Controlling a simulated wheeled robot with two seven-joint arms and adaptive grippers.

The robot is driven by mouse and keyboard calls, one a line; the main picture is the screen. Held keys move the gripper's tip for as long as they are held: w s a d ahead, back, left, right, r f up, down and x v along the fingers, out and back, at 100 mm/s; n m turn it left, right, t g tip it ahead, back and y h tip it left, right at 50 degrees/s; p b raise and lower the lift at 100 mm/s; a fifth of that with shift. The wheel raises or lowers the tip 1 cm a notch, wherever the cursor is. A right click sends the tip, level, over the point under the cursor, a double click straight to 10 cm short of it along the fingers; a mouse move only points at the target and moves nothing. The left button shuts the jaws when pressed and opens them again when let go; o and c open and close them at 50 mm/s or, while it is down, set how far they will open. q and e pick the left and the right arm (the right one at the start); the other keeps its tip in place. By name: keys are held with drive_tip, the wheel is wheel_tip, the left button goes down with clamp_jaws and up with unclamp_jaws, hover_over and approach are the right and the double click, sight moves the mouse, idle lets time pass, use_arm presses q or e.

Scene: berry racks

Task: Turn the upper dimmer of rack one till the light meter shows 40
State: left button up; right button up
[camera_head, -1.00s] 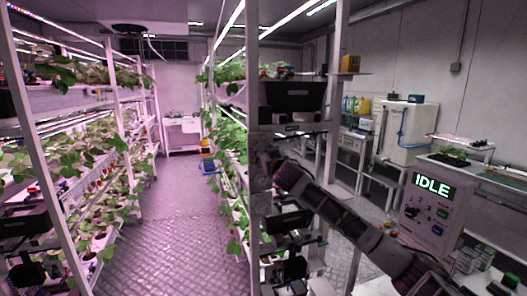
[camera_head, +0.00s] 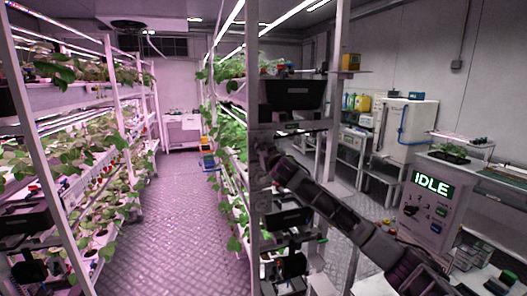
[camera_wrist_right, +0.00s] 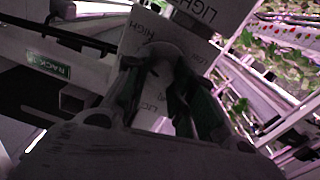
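My right arm reaches in from the lower right in the head view, with its gripper (camera_head: 264,152) dark against the white rack post. In the right wrist view, the two fingers of this gripper (camera_wrist_right: 160,65) stand at either side of a round grey knob, which looks like a dimmer (camera_wrist_right: 165,48). The panel behind it (camera_wrist_right: 205,12) carries the words LIGHT, HIGH and LOW. A green sign reading RACK 1 (camera_wrist_right: 48,65) is left of it. Whether the fingers press on the knob is too dark to tell. My left gripper and a light meter reading are not visible.
Plant racks (camera_head: 110,100) line the left, with a clear aisle floor (camera_head: 180,225) beside them. A white box with an IDLE display (camera_head: 432,215) stands at the right, near a bench with small items. A white cabinet (camera_head: 408,130) stands farther back.

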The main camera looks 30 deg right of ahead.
drive_tip(key=shift+c, duration=1.2)
